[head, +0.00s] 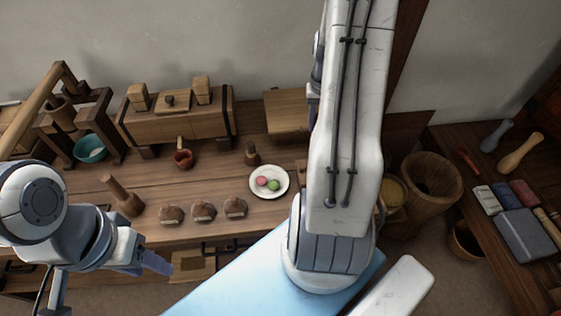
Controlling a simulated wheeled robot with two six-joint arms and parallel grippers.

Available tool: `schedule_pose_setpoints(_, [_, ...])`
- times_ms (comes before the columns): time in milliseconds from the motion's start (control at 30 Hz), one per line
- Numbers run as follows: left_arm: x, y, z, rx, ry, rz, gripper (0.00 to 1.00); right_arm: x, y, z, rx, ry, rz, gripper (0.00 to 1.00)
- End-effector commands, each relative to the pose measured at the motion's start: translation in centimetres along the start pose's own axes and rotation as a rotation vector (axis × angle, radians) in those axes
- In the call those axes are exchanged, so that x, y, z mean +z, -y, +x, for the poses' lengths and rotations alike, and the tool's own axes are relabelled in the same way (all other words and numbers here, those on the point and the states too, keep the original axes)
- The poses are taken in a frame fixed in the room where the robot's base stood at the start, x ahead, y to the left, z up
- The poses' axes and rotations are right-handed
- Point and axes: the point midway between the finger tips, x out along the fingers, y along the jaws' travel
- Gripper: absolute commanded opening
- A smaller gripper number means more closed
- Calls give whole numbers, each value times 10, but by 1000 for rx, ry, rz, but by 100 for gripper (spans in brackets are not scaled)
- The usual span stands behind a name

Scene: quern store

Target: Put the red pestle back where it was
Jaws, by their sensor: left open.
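A small red pestle (467,160) lies on the side table at the right, near its left edge and apart from a grey pestle (497,135) and a pale tan pestle (521,152). My left gripper (150,264) is low at the left, over the front edge of the long bench. It is open, holds nothing that I can see and is far from the red pestle. My right arm fills the middle of the view and hides part of the bench. Its gripper is not in view.
The long bench (95,181) holds a dark red cup (183,159), a wooden mallet-like piece (123,197), several brown lumps (204,211) and a white plate (269,193) with pink and green balls.

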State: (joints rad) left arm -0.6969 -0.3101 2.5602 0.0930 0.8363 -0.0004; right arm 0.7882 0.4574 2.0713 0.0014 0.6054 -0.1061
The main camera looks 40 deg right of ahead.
Motion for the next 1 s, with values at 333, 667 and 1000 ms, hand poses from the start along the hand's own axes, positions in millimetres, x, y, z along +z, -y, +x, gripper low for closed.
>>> schedule_pose_setpoints(333, [0, 0, -1, 0, 0, 0, 50, -11, 42, 30, 0, 5, 17, 0])
schedule_pose_setpoints(667, [0, 0, -5, 0, 0, 0, 50, -25, 99, 66, 0, 1, 21, 0])
schedule_pose_setpoints(1000, [0, -1, -8, 0, 0, 0, 50, -25, 104, 102, 1, 3, 24, 0])
